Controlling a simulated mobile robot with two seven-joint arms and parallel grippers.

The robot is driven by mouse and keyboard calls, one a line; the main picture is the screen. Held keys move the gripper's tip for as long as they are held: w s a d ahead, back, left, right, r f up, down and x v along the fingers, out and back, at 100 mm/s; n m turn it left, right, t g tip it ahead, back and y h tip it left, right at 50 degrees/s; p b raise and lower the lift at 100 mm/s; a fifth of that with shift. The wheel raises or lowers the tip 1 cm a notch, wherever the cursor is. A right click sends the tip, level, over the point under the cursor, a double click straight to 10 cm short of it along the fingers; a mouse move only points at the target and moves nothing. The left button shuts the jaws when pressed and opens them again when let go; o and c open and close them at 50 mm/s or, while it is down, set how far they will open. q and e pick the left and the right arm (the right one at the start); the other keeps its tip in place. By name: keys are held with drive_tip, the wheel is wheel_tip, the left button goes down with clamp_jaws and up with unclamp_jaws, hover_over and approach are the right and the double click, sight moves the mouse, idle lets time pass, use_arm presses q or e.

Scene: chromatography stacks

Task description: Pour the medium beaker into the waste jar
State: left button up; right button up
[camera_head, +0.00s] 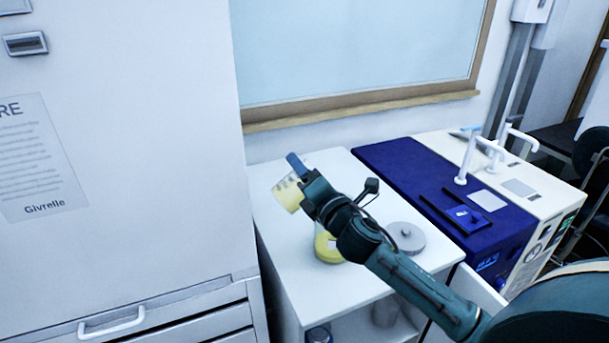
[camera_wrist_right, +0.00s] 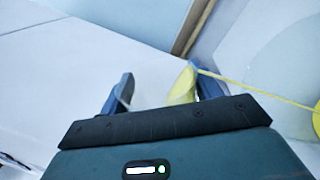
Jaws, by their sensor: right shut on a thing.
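The medium beaker (camera_head: 285,194) is a clear vessel with yellow liquid and dark markings, strongly tilted above the white cabinet top. My right gripper (camera_head: 299,172) is shut on it. In the right wrist view the gripper (camera_wrist_right: 160,88) has its fingers on either side of the see-through beaker, with yellow liquid (camera_wrist_right: 183,87) near the right finger. A thin yellow stream (camera_wrist_right: 255,89) runs from there towards the right edge. The waste jar (camera_head: 327,248), with yellow contents, stands on the cabinet top, partly hidden behind my right arm. My left gripper is not in view.
A round grey lid (camera_head: 406,237) lies on the white cabinet top (camera_head: 330,163) to the right of my arm. A blue-and-white instrument (camera_head: 400,157) with white taps stands at the right. A tall white cabinet (camera_head: 130,150) blocks the left.

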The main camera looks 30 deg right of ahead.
drive_tip(key=shift+d+m, duration=0.15)
drive_tip(key=shift+m, duration=0.45)
drive_tip(key=shift+d+m+b, duration=0.15)
drive_tip(key=shift+m+b, duration=0.15)
drive_tip(key=shift+m, duration=0.4)
drive_tip(key=shift+d+m+h, duration=0.15)
drive_tip(key=shift+m+h, duration=0.15)
drive_tip(key=shift+m, duration=0.3)
drive_tip(key=shift+d+m, duration=0.2)
drive_tip(key=shift+m, duration=0.5)
